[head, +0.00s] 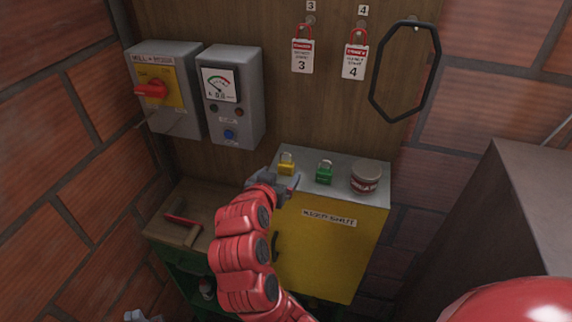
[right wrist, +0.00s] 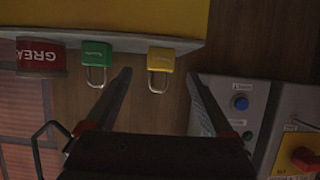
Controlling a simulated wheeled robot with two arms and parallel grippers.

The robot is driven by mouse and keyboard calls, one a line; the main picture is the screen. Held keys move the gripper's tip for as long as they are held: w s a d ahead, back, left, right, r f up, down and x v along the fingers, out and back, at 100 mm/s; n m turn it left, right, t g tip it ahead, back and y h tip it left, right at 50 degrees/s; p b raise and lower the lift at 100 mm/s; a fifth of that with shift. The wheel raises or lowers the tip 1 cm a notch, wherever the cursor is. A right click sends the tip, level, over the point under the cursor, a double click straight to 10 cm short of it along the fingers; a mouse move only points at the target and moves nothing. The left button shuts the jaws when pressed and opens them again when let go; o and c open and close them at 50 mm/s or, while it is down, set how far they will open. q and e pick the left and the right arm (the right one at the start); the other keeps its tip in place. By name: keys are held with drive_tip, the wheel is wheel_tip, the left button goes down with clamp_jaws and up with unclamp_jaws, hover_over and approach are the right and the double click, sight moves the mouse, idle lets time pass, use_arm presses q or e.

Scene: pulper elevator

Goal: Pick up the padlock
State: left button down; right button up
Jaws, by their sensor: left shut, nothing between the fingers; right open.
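A yellow padlock (head: 287,166) and a green padlock (head: 324,174) stand upright on top of the yellow cabinet (head: 331,243), shackles up. My right gripper (head: 283,182) is open at the cabinet's front edge, just before the yellow padlock. In the right wrist view, which is upside down, the yellow padlock (right wrist: 160,62) shows between the two finger lines, and the green padlock (right wrist: 96,54) lies left of them. I cannot tell whether either finger touches it. My left gripper (head: 140,315) shows only partly at the bottom left edge, shut and empty.
A round tin (head: 366,177) stands right of the green padlock. Two grey control boxes (head: 232,100), tags (head: 302,55) on hooks and a black ring (head: 404,72) are on the wooden board behind. A wooden bench (head: 187,214) with a red-handled tool is left of the cabinet.

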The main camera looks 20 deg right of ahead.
sight(285, 168)
drive_tip(key=shift+w+d, duration=0.2)
drive_tip(key=shift+w, duration=0.1)
drive_tip(key=p+x, duration=0.4)
drive_tip(key=shift+w+d, duration=0.25)
drive_tip(key=shift+w+d+f, duration=0.1)
drive_tip(key=shift+w+f, duration=0.15)
clamp_jaws()
